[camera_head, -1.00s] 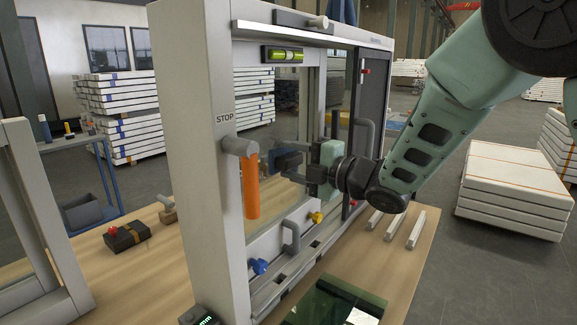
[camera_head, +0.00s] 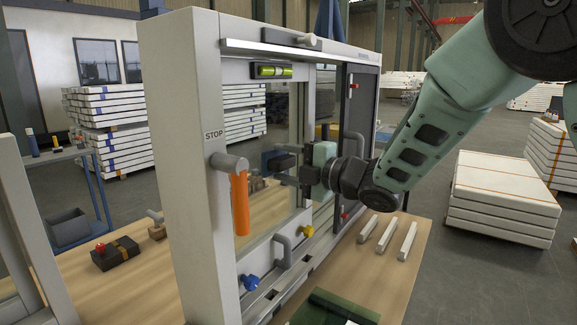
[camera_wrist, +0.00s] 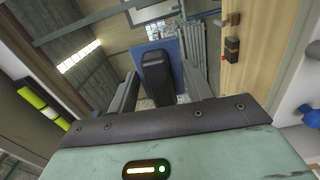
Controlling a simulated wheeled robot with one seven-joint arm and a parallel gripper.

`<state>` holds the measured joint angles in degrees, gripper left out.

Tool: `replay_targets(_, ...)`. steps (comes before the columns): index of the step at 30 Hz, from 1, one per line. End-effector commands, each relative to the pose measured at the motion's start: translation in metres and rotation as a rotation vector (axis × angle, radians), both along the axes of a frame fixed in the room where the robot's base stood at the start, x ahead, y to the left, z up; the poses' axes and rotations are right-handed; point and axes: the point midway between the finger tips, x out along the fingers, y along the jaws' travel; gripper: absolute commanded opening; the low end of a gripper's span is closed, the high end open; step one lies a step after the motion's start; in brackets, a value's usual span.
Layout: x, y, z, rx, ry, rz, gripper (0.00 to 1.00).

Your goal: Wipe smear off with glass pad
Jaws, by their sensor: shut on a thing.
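The glass pane (camera_head: 292,108) stands upright in the grey container frame (camera_head: 190,120). My gripper (camera_head: 296,170) is in front of the pane at mid-height, to the right of the orange handle (camera_head: 240,205). It is shut on the glass pad, whose dark grip (camera_head: 283,162) shows left of the fingers. In the wrist view the pad has a dark block (camera_wrist: 157,75) between the fingers and a blue plate (camera_wrist: 172,52) beyond it. I cannot tell whether the pad touches the glass. I cannot make out a smear; the pad and gripper cover part of the pane.
A grey pull handle (camera_head: 284,250), a blue knob (camera_head: 250,282) and a yellow knob (camera_head: 306,231) stick out below the pane. A dark side panel (camera_head: 357,130) with a handle stands right of it.

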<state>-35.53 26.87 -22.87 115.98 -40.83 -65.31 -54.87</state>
Motion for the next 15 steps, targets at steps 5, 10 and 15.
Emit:
replay_targets(5, -0.013, 0.012, -0.002, 0.002, 0.0, 0.004, 0.32)
replay_targets(10, -0.022, 0.02, -0.001, 0.001, 0.0, 0.002, 0.32)
replay_targets(15, -0.025, 0.023, -0.001, 0.002, 0.0, 0.005, 0.32)
